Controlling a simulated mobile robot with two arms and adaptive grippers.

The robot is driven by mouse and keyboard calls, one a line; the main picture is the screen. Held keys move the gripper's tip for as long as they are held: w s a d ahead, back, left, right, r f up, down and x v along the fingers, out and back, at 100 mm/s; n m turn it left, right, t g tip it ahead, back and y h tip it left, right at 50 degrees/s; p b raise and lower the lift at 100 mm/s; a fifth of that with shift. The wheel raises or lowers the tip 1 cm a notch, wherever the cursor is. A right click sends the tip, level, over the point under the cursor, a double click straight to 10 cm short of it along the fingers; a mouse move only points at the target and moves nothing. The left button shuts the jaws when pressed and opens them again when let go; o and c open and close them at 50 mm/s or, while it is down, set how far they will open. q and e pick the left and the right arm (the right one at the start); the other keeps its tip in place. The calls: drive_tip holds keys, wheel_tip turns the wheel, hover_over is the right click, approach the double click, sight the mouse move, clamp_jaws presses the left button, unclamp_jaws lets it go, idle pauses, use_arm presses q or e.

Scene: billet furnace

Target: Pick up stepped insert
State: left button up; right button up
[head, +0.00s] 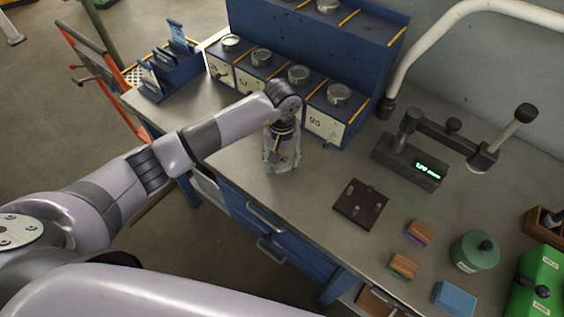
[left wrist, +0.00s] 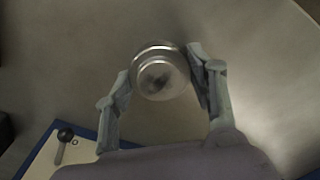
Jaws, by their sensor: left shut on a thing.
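The stepped insert, a round shiny metal piece with a smaller step on a wider rim (left wrist: 160,72), sits between the two fingers of my left gripper in the left wrist view. My left gripper (head: 281,163) is shut on it, pointing down just over the bare bench top in front of the numbered bins. In the head view the fingers and wrist hide most of the insert. I cannot tell whether it touches the bench. My right gripper is not in view.
A blue rack (head: 318,42) of numbered bins with round metal pieces stands behind the gripper. A gauge with a green display (head: 428,171), a dark pegged plate (head: 360,204), wood-topped blocks (head: 419,233) and a green round pot (head: 474,251) are to the right.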

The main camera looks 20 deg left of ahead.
use_arm(q)
clamp_jaws()
drive_tip(key=shift+r, duration=0.1)
drive_tip(key=shift+w+r, duration=0.1)
